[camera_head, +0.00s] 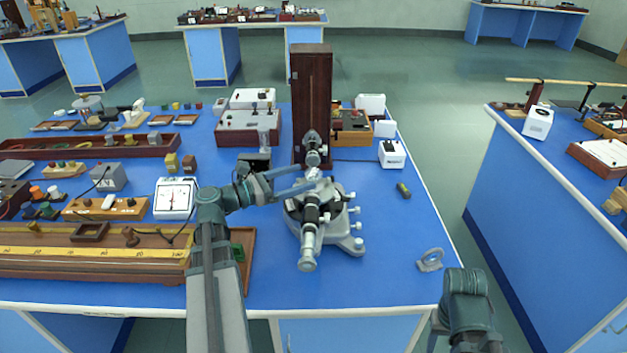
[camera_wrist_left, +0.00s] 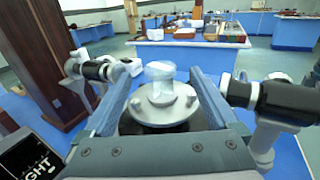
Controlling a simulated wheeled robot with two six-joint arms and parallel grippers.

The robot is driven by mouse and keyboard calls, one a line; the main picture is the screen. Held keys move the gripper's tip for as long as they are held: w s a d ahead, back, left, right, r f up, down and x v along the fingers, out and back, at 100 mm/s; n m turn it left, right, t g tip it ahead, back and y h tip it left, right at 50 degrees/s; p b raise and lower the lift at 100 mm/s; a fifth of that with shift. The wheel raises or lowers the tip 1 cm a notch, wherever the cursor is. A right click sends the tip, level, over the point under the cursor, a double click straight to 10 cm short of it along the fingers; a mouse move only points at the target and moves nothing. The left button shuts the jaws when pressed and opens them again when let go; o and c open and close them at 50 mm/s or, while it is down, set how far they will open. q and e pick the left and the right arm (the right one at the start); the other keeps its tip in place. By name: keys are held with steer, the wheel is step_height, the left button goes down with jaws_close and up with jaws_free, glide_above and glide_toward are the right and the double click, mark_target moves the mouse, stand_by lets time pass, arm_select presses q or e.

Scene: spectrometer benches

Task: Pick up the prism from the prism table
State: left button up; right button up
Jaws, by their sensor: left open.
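The prism (camera_wrist_left: 160,70) is a pale, see-through block on top of the round grey prism table (camera_wrist_left: 165,108) in the left wrist view. The table belongs to the spectrometer (camera_head: 335,212), which stands near the front right of the blue bench. My left gripper (camera_head: 306,180) is open at the prism table, with its two blue-grey fingers on either side of the prism in the wrist view. A gap shows between each finger and the prism. In the head view the prism is mostly hidden and hard to make out.
Black telescope tubes flank the fingers, one at the right (camera_wrist_left: 285,100) in the wrist view. A tall dark wooden case (camera_head: 311,90) stands just behind the spectrometer. A grey ring mount (camera_head: 430,260) is at the front right. The bench right of the spectrometer is mostly clear.

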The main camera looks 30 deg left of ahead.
mark_target(306, 175)
arm_select(q)
steer(key=x, duration=0.4)
steer(key=shift+w+d+r, duration=0.1)
steer(key=shift+w+d, duration=0.15)
steer(key=shift+w, duration=0.1)
jaws_close()
step_height(306, 175, up, 10)
steer(key=p, duration=1)
